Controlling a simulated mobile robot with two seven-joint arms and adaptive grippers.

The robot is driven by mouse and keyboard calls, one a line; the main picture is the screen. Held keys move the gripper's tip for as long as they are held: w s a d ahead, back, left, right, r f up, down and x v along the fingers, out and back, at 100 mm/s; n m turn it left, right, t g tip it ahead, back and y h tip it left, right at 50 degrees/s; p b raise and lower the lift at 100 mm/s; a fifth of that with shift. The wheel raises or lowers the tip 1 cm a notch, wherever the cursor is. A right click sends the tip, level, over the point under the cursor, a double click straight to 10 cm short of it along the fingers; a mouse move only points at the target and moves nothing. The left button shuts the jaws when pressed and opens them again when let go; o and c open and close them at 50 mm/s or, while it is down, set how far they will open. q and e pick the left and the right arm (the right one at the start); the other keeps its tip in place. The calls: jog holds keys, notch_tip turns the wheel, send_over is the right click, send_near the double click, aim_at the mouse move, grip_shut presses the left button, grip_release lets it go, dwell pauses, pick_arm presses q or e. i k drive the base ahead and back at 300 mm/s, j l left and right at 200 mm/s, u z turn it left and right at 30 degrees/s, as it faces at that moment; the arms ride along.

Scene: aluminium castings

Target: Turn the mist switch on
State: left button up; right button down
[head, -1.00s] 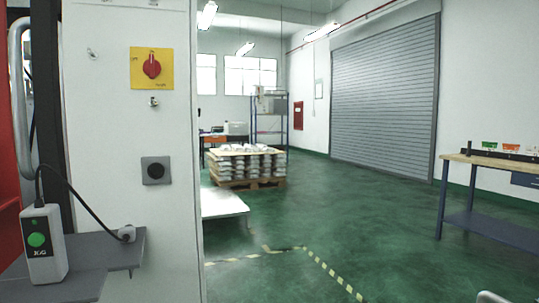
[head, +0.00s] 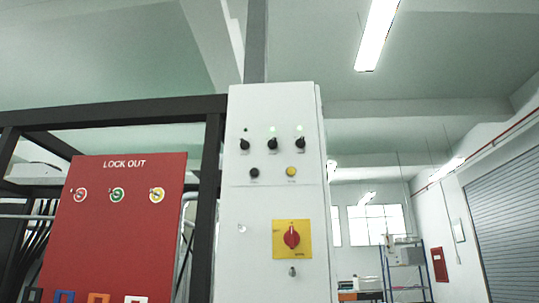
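A tall white control cabinet (head: 258,205) stands in the middle of the head view. Near its top is a row of three black rotary switches: left (head: 244,144), middle (head: 272,144) and right (head: 300,143). The lamp above the left switch (head: 246,130) is dark. The labels are too small to read, so I cannot tell which one is the mist switch. Neither of my grippers is in view.
Below the switches are a black button (head: 254,173), a yellow button (head: 291,171) and a red rotary handle (head: 291,237) on a yellow plate. A red lock-out board (head: 115,225) hangs at left by a dark frame (head: 209,190). A shelf rack (head: 405,265) stands far behind.

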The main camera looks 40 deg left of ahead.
aim_at(244, 145)
jog(key=u, duration=1.3)
